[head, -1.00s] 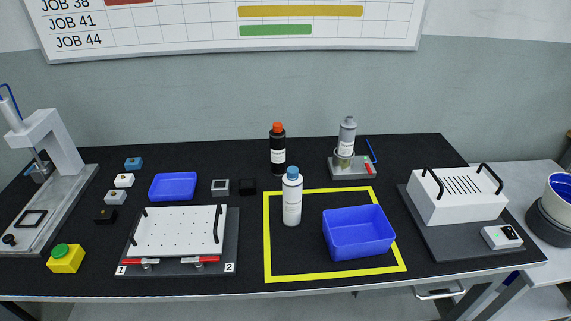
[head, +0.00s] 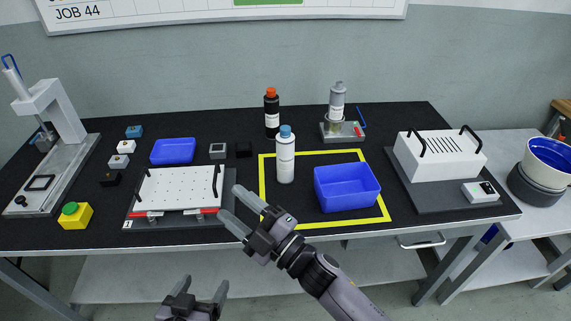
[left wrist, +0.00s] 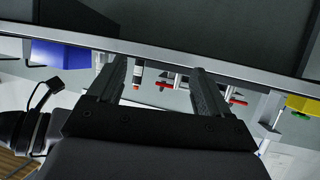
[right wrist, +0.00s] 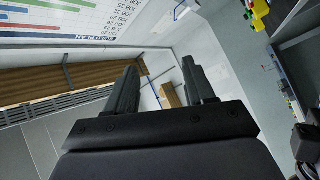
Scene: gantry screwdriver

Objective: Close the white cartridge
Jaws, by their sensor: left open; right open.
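A white bottle (head: 285,160) with a blue cap stands upright in the yellow outline. I cannot tell which white item is the cartridge, or its closure state. My right gripper (head: 229,202) is open and empty, its fingertips over the table's front edge beside the white plate. My left gripper (head: 205,281) is open and empty, lower and in front of the table. Both are apart from these white items.
The white plate (head: 178,187) sits on a dark fixture with red-handled clamps. A yellow box (head: 75,215) with a green button is at front left, below the gantry (head: 57,115). Blue trays (head: 173,150) (head: 346,186) and a white handled box (head: 440,157) also occupy the table.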

